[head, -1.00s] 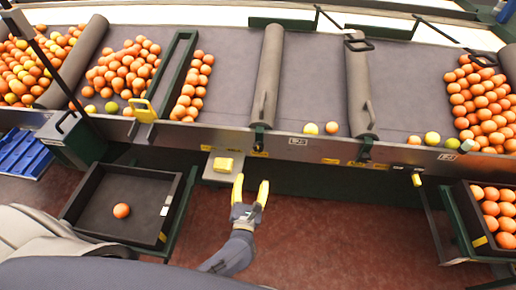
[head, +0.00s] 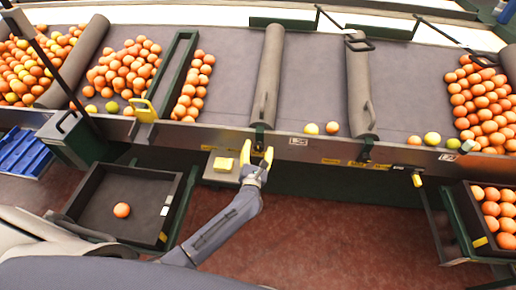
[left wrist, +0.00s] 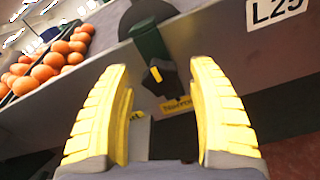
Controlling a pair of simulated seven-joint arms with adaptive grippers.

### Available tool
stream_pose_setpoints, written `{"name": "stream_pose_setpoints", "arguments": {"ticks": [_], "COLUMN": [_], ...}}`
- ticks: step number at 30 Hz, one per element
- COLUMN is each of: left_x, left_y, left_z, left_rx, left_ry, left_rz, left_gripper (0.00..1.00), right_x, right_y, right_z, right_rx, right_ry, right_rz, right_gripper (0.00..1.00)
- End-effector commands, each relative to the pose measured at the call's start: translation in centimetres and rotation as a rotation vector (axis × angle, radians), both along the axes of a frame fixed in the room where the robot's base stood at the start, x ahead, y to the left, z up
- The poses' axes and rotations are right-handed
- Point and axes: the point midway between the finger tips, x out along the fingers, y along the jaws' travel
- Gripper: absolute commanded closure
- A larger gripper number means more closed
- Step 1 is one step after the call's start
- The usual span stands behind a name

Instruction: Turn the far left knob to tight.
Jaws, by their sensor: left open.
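A small black knob (left wrist: 160,78) with a yellow mark sits below a dark green post on the conveyor's front rail. My right gripper is not in view.
Another knob (head: 366,150) is on the rail under the right divider. A black tray (head: 90,215) with one orange is at lower left. Oranges (left wrist: 45,65) lie on the belt above the rail.

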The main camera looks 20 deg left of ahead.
Motion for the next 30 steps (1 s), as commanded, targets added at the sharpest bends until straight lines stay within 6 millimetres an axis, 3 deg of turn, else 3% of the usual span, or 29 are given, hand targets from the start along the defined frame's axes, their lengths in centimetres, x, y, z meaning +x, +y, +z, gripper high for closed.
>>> {"name": "stream_pose_setpoints", "arguments": {"ticks": [14,30], "left_x": [0.61,0.61], "left_y": [0.10,0.19], "left_z": [0.04,0.07], "left_rx": [-0.001,0.000], "left_ry": [0.000,-0.001], "left_rz": [0.001,0.002], "left_gripper": [0.40,1.00], "right_x": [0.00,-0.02], "right_y": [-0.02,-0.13], "right_z": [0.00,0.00], "right_rx": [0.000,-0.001], "right_ry": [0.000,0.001], "right_rz": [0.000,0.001], "right_gripper": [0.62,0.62]}}
